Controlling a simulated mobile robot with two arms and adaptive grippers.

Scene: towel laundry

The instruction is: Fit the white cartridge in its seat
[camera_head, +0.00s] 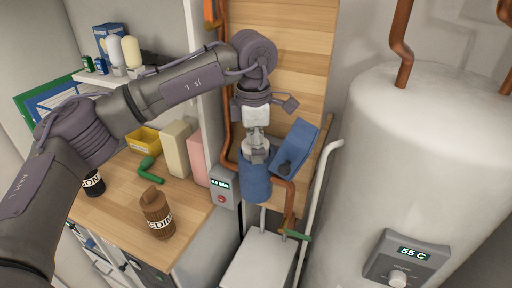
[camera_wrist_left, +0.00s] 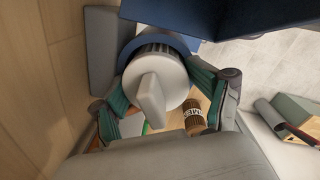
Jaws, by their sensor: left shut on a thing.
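The white cartridge (camera_head: 257,146) has a round cap with a flat raised tab, also in the left wrist view (camera_wrist_left: 172,77). My left gripper (camera_head: 256,139) reaches down over it, and its green-padded fingers (camera_wrist_left: 158,92) are shut on it from both sides. The blue cylindrical housing (camera_head: 256,183) stands upright directly below the cartridge. In the left wrist view, the housing's blue rim (camera_wrist_left: 127,50) curves behind the cap, with a dark ribbed band between. How deep the cartridge sits in the housing is hidden. My right gripper is out of view.
A tilted blue panel (camera_head: 299,145) with a dark knob is right of the housing. Copper pipes (camera_head: 227,130) run close by. A grey box (camera_head: 223,185) with a display is at left, a white tank (camera_head: 425,165) at right. A brown bottle (camera_head: 157,213) stands on the counter (camera_head: 190,228).

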